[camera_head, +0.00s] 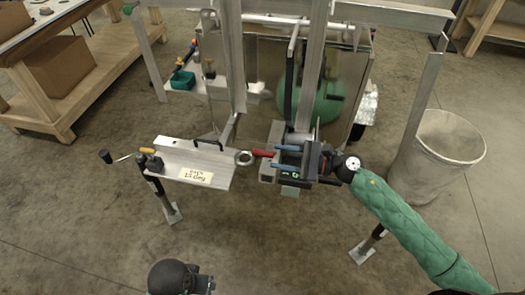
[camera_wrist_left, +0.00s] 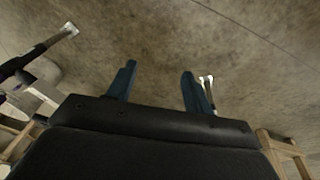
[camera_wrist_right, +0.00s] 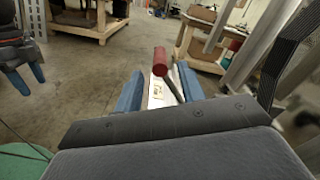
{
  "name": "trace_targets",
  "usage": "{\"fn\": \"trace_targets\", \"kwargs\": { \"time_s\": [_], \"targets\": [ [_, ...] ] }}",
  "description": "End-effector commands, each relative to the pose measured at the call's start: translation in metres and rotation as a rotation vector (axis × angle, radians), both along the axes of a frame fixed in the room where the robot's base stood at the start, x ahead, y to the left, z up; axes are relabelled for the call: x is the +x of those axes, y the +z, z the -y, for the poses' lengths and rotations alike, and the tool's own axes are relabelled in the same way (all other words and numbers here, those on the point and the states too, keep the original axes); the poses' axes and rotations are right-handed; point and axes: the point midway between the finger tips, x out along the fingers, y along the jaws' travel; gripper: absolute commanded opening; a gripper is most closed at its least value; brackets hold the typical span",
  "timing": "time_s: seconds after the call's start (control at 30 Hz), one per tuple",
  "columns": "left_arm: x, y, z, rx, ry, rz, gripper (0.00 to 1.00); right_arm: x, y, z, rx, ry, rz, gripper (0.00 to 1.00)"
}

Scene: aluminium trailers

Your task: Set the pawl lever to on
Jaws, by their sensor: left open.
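The pawl lever appears to be the red-handled lever (camera_head: 263,153), at the middle of the head view beside a metal ring (camera_head: 244,158) on the trailer's winch area. In the right wrist view its red grip (camera_wrist_right: 160,60) stands on a dark rod that runs down between my fingers. My right gripper (camera_head: 275,156) is open, with its blue fingers on either side of the lever. I see gaps between the fingers and the rod. My left gripper (camera_wrist_left: 157,68) is open and empty above bare floor. Its fingers are out of the head view.
An aluminium tongue plate (camera_head: 200,165) with a paper label lies left of the lever, with a crank (camera_head: 118,158) at its left end. Upright trailer beams (camera_head: 312,75) rise behind. A grey bin (camera_head: 440,155) stands at the right and a wooden workbench (camera_head: 60,95) at the left.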

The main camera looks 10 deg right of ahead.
Motion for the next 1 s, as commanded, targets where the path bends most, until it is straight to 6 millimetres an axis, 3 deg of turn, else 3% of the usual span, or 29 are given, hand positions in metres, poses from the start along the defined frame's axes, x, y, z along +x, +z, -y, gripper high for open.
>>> {"fn": "trace_targets", "kwargs": {
  "time_s": [0.03,0.17,0.3,0.53,0.87,0.9,1.0],
  "targets": [
    [0.0,0.011,-0.006,0.01,0.009,-0.005,0.52,0.004,0.005,-0.008,0.002,0.0,0.001,0.4],
    [0.0,0.002,-0.011,0.028,0.015,-0.031,0.52,0.01,0.006,-0.029,0.002,0.0,0.001,0.4],
    [0.007,-0.024,-0.01,0.031,0.013,-0.032,0.52,0.013,0.003,-0.039,0.002,-0.001,-0.001,0.4],
    [0.011,-0.046,-0.009,0.033,0.012,-0.031,0.52,0.016,0.001,-0.049,0.001,-0.002,-0.002,0.4],
    [0.012,-0.05,-0.008,0.033,0.012,-0.03,0.52,0.017,0.001,-0.051,0.001,-0.002,-0.002,0.4],
    [0.012,-0.05,-0.008,0.033,0.012,-0.03,0.52,0.017,0.001,-0.051,0.001,-0.002,-0.002,0.38],
    [0.012,-0.05,-0.008,0.033,0.012,-0.03,0.52,0.017,0.001,-0.051,0.001,-0.002,-0.002,0.18]
  ]
}}
